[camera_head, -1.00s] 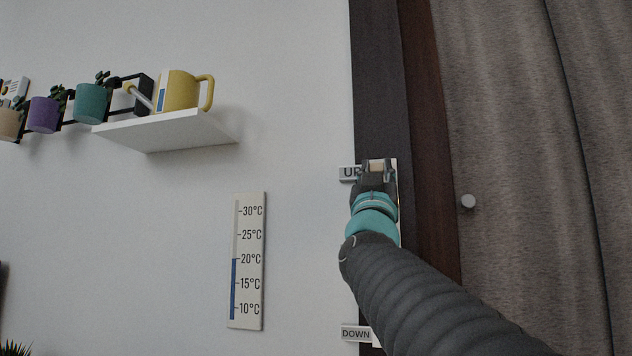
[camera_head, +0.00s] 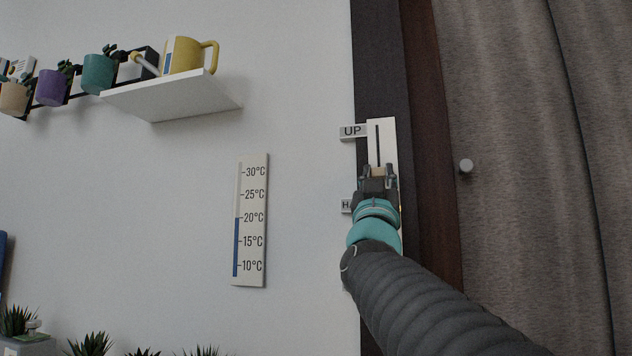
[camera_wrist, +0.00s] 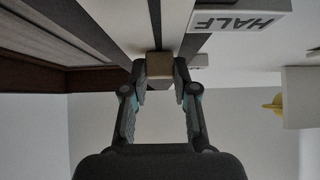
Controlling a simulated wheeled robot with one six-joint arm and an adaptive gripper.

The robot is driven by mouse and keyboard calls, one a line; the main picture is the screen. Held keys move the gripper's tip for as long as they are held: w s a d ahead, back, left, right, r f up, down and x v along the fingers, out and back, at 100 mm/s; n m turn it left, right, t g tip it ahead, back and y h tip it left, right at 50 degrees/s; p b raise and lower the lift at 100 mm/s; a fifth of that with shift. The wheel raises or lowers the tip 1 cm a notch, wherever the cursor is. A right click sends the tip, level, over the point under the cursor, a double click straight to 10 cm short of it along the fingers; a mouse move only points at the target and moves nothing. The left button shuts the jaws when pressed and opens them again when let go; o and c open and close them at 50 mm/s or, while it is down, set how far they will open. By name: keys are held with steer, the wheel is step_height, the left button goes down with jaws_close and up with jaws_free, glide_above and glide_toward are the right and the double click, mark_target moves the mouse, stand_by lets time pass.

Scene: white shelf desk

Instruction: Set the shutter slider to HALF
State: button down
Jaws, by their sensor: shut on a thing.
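The white shutter slider plate (camera_head: 390,135) is on the dark frame right of the wall, with a dark vertical slot. My gripper (camera_head: 378,172) is shut on the beige slider knob (camera_head: 379,171). The knob stands below the UP label (camera_head: 353,131) and a little above the HALF label (camera_head: 346,206), which is partly hidden by my gripper. In the wrist view my gripper (camera_wrist: 160,75) has its fingers on both sides of the knob (camera_wrist: 159,66). The HALF label (camera_wrist: 238,23) shows upside down, off to the knob's upper right there. My arm hides the lower plate.
A thermometer panel (camera_head: 251,220) hangs on the wall to the left. The wall around the slider is clear.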

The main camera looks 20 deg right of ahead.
step_height(320, 180, down, 6)
steer(key=b, duration=0.3)
steer(key=shift+r+b, duration=0.2)
steer(key=shift+b, duration=0.1)
steer(key=c, duration=0.9)
jaws_free()
steer(key=v, duration=1.2)
